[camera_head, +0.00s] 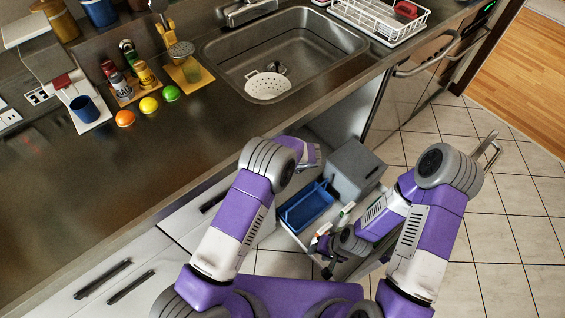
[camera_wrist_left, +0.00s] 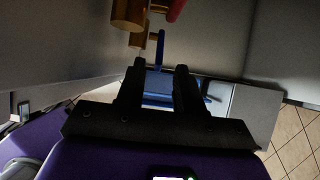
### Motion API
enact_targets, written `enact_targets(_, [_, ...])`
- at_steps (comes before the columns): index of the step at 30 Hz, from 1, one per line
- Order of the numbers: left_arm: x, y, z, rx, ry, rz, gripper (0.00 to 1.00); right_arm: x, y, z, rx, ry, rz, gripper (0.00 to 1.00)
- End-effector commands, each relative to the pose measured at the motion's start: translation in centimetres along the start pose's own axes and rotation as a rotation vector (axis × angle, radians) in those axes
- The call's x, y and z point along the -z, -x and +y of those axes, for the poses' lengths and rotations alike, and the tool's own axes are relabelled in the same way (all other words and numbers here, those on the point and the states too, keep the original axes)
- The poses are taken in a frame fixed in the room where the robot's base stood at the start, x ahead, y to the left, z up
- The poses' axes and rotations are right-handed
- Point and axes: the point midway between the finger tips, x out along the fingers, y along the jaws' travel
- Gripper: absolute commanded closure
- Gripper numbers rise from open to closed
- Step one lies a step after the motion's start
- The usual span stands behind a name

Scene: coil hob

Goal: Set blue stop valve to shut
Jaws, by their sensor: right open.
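The blue stop valve's handle (camera_wrist_left: 160,48) shows in the left wrist view as a narrow upright blue bar, near brass-coloured fittings (camera_wrist_left: 128,12). My left gripper (camera_wrist_left: 160,70) has its dark fingers apart, with the blue bar just beyond and between the tips in the picture. I cannot tell whether they touch it. In the head view my left forearm reaches under the counter, and its gripper and the valve are hidden. My right gripper (camera_head: 330,266) is open, low by the pulled-out unit, partly hidden by its own wrist.
A red part (camera_wrist_left: 176,9) shows at the top of the left wrist view. The sink (camera_head: 300,50) is above. Tiled floor (camera_head: 510,240) is clear on the right.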

Motion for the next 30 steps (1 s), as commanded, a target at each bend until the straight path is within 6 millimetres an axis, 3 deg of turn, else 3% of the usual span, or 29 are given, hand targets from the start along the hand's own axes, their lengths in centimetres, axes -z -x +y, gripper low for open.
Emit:
enact_targets(1, [0.4,1.4,-0.1,0.002,-0.006,0.001,0.64,0.0,0.6,-0.2,0.0,0.0,0.0,0.54])
enact_targets(9, [6.3,4.6,0.0,0.0,-0.006,-0.001,0.64,-0.1,1.2,-0.5,0.0,0.0,0.0,0.54])
enact_targets(15, [9.1,6.2,0.0,0.0,-0.004,0.0,0.64,-0.1,1.6,-0.6,0.0,0.0,0.0,0.54])
enact_targets(21, [10.2,6.8,0.0,0.0,-0.001,0.0,0.64,-0.1,1.6,-0.6,0.0,0.0,0.0,0.54])
enact_targets(30, [10.2,6.8,0.1,-0.002,0.001,0.001,0.64,-0.1,1.7,-0.6,0.0,0.0,0.0,0.54])
